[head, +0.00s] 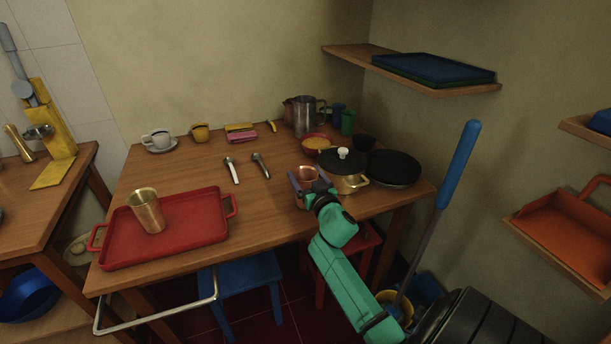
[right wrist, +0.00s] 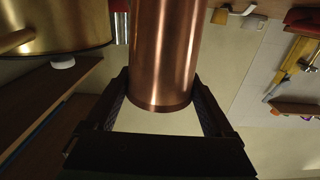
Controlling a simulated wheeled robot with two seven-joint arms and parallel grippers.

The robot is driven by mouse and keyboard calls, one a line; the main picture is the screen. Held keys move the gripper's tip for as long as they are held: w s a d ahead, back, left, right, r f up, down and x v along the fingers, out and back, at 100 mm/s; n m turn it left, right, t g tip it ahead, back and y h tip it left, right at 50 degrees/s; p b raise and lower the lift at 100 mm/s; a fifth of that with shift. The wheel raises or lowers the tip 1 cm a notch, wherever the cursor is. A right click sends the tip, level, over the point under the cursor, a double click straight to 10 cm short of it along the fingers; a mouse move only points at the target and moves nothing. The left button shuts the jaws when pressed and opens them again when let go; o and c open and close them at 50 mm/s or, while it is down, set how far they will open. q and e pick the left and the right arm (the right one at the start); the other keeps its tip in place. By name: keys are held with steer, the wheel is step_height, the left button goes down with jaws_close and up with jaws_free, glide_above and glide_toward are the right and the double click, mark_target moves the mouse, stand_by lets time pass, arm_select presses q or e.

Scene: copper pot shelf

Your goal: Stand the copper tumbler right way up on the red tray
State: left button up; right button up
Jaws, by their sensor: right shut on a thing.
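The copper tumbler (head: 306,174) is at the right part of the table, beside the brass pot, in my right gripper (head: 308,186). In the right wrist view the tumbler (right wrist: 166,55) is smooth reddish metal between the two dark fingers (right wrist: 163,108), which are shut on it. Its far end is cut off by that view's top edge; I cannot tell surely which end is its mouth. The red tray (head: 190,232) lies at the table's front left. A brass-coloured cup (head: 146,214) stands on its left half. My left gripper is not in view.
The brass pot (head: 349,183) with a dark lid stands close right of the tumbler, with a black pan (head: 393,168) beyond. A metal jug (head: 302,117) stands behind. Two utensils (head: 261,166) lie mid-table. The tray's right half is clear.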

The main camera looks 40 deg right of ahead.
stand_by(0.5)
steer(key=o, duration=1.3)
steer(key=shift+f, duration=0.1)
steer(key=v, duration=1.4)
steer(key=shift+s+a+b, duration=0.2)
steer(key=shift+s+b, duration=0.1)
